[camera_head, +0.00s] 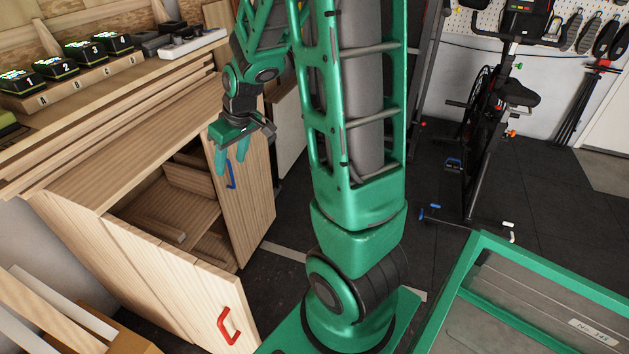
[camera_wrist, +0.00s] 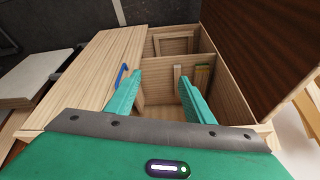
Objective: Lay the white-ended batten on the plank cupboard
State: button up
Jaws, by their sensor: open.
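The plank cupboard (camera_head: 110,163) stands at the left in the head view with both doors open. One door has a blue handle (camera_head: 230,171), the other a red handle (camera_head: 229,326). My gripper (camera_head: 232,165) is open and empty, fingers pointing down beside the blue-handled door. In the wrist view my gripper (camera_wrist: 160,98) has its two green fingers apart in front of the open cupboard (camera_wrist: 222,95), with the blue handle (camera_wrist: 121,76) beside the left finger. Several pale battens (camera_head: 50,300) lean at the lower left; I cannot tell which is the white-ended one.
A cardboard box (camera_head: 125,335) sits below the pale battens. Numbered devices (camera_head: 55,67) stand on a wooden ledge above the cupboard.

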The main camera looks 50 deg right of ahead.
jog(key=s+r+m+g, duration=0.2)
jog(key=s+r+m, duration=0.1)
jog(key=s, duration=1.1)
jog(key=s+r+m+g, duration=0.2)
jog(key=s+r+m, duration=0.2)
jog(key=s, duration=1.1)
jog(key=shift+d+r, duration=0.35)
jog(key=shift+w, duration=0.1)
